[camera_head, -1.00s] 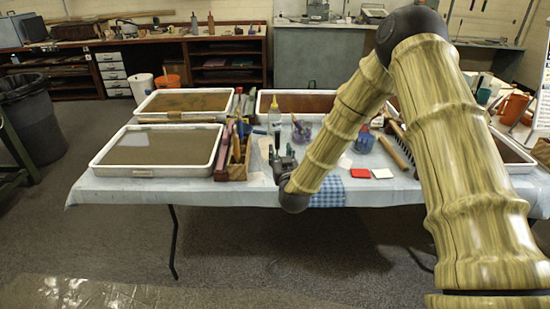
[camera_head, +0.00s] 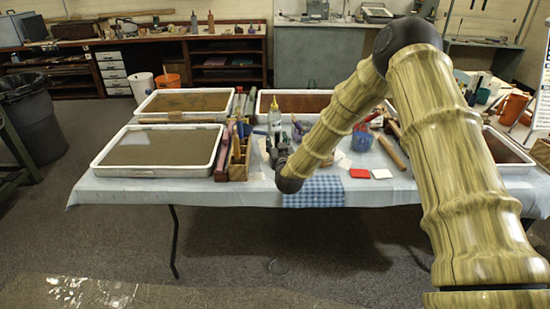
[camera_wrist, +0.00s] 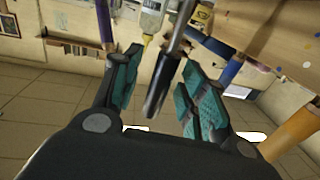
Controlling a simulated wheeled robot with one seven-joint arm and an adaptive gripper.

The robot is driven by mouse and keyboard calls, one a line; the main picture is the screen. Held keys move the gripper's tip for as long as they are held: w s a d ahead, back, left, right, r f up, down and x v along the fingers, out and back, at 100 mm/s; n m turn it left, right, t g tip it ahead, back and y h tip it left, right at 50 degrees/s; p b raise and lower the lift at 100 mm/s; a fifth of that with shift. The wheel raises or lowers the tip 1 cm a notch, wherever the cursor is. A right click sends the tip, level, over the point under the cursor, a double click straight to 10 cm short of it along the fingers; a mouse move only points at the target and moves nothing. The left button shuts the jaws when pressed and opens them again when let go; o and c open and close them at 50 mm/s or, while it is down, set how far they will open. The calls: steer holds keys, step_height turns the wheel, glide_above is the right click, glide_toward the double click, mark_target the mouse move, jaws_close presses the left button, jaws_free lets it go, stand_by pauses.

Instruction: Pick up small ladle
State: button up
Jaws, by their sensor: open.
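In the wrist view, a slim tool with a dark handle (camera_wrist: 161,84) and a thin metal shaft stands between my gripper's fingers. It looks like the small ladle, but its bowl cannot be made out. My gripper (camera_wrist: 163,62) is open, with one teal-padded finger on each side of the handle and visible gaps to it. In the head view, my gripper (camera_head: 279,149) is small and dark over the middle of the table, just right of the wooden tool box. The ladle cannot be clearly told apart there.
The wooden box (camera_head: 238,170) of tools stands close left of my gripper. A clear bottle (camera_head: 274,118) is just behind it. White-rimmed trays (camera_head: 160,172) fill the left.

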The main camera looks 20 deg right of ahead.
jaws_close()
